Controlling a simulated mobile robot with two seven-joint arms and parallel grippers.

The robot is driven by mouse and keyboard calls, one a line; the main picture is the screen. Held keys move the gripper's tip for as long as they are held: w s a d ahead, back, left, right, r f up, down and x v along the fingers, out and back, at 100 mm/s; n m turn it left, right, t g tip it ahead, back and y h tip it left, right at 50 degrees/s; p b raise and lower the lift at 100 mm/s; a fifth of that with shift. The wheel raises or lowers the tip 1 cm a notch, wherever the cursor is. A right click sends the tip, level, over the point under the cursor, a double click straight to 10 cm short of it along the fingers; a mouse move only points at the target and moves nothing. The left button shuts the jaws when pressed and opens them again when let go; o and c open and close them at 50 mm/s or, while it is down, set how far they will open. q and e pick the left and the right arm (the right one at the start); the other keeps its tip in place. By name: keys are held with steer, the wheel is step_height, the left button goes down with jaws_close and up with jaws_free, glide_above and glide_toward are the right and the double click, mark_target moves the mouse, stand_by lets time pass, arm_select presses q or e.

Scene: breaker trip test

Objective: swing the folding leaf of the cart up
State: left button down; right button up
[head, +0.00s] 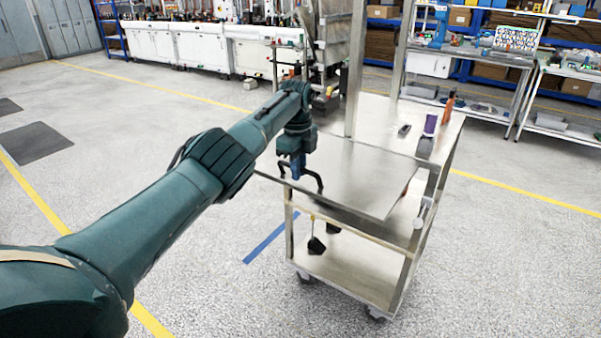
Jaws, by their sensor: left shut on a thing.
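The steel cart (376,110) stands in the middle with its top and lower shelf showing. Its folding leaf (362,180) is a flat metal panel at the near left side, lying about level with the cart top. My left arm reaches in from the left. My left gripper (297,172) is at the leaf's left edge, shut on a dark curved handle (318,182) there. The fingertips and the exact grip are small and partly hidden. My right gripper is not in view.
On the cart top are a purple cylinder (430,125), an orange-tipped bottle (449,106) and a small dark item (404,130). A steel post (356,70) rises from the cart. Open floor surrounds the cart; workbenches stand behind.

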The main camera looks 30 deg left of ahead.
arm_select(q)
steer(key=shift+w+r, duration=0.1)
steer(key=shift+r, duration=0.1)
steer(key=c, duration=1.6)
jaws_free()
steer(key=shift+o, duration=0.2)
step_height(320, 180, up, 13)
steer(key=shift+s+p, duration=0.35)
steer(key=shift+p, duration=0.1)
